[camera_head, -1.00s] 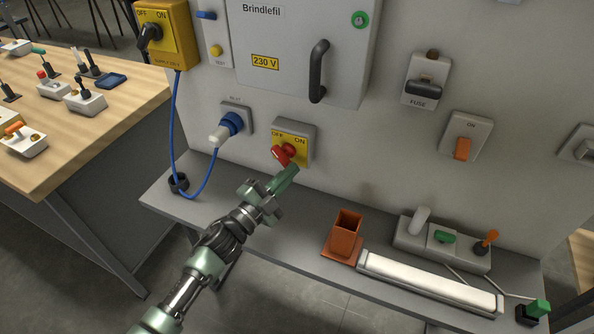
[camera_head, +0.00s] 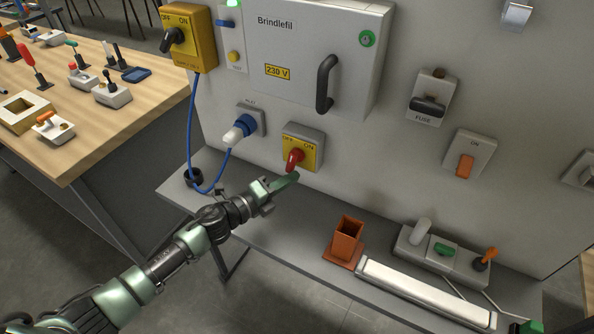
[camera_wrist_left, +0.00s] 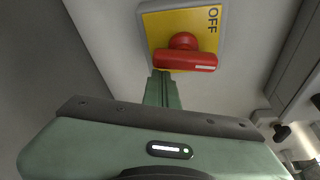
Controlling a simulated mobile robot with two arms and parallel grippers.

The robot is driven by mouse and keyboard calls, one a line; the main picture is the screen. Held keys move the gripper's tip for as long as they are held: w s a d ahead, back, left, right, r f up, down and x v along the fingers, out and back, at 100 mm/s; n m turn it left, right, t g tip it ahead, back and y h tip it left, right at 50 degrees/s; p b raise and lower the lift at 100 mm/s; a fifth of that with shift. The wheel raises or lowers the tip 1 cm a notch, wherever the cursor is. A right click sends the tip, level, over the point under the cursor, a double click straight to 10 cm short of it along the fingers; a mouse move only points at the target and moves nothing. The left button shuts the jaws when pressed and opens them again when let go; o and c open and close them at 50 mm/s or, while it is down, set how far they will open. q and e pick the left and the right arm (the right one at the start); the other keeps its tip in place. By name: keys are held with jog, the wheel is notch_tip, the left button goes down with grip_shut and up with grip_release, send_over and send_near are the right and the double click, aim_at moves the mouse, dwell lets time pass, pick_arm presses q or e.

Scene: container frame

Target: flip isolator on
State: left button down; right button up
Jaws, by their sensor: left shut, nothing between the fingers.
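The isolator is a yellow switch plate (camera_head: 315,157) marked OFF and ON, with a red rotary handle (camera_head: 295,159), on the grey wall panel. The handle stands roughly upright in the head view, and I cannot tell for certain which mark it points to. In the left wrist view the red handle (camera_wrist_left: 186,61) lies across the plate, just beyond my fingertips, with OFF readable. My left gripper (camera_head: 288,181) is shut and empty, just below the handle. Whether the fingertips touch the handle is not clear. My right gripper is not in view.
A blue plug (camera_head: 243,128) with a blue cable sits left of the isolator. A yellow box (camera_head: 187,40) with a black OFF/ON handle is at upper left. An orange square holder (camera_head: 347,236) stands on the grey shelf (camera_head: 275,232). A green lamp (camera_head: 233,3) glows at the top.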

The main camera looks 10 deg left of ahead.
pick_arm(q)
jog(key=shift+w+a+r+m+y+p, duration=0.1)
jog(key=shift+w+a+m+y+p, duration=0.1)
jog(key=shift+a+m+p, duration=0.3)
jog(key=shift+w+a+m+y+p, duration=0.2)
jog(key=shift+a+m, duration=0.1)
jog(key=shift+m, duration=0.4)
jog(key=shift+a+r, duration=0.1)
jog(key=shift+a, duration=0.05)
